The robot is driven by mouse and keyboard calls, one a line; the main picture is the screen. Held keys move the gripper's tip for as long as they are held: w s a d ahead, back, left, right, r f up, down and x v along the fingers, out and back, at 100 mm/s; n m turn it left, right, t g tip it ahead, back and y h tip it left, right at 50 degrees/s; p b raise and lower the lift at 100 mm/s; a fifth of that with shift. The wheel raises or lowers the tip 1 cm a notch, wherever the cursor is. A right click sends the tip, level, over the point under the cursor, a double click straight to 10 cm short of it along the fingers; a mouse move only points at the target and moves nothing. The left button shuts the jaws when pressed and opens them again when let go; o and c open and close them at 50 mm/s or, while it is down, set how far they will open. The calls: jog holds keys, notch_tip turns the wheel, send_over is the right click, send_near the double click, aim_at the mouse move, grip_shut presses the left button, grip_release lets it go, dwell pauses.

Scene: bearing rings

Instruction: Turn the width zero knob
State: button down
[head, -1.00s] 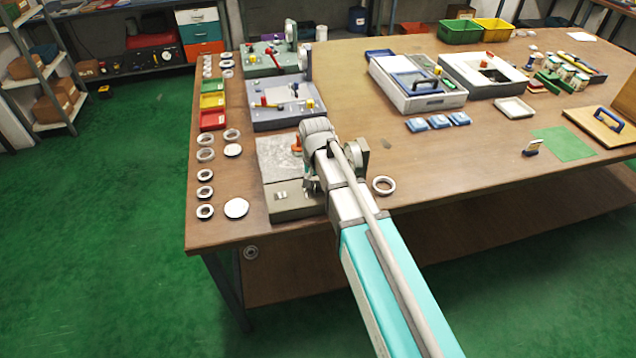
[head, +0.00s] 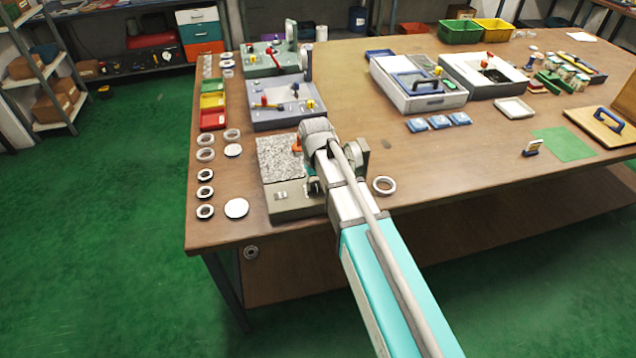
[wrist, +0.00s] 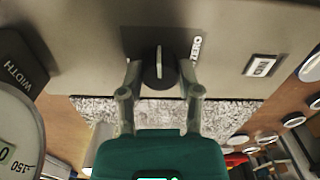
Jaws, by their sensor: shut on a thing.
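The width zero knob (wrist: 158,72) is a dark round knob with a pale raised bar, on the grey instrument face in the wrist view. A small label (wrist: 195,47) sits just beside it. A dark block marked WIDTH (wrist: 20,65) is at the left. My gripper (wrist: 160,76) has a finger on each side of the knob and is shut on it. In the head view the gripper is at the near-left station (head: 290,207), mostly hidden by my wrist. The knob is hidden there.
A speckled stone plate (head: 278,160) lies on the station. A round dial (wrist: 12,140) is close at the left of the wrist view. Several rings and discs line the table's left edge, and a loose ring (head: 384,185) lies right of my arm.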

jog(key=shift+c, duration=1.5)
grip_release()
jog(key=shift+r, duration=0.1)
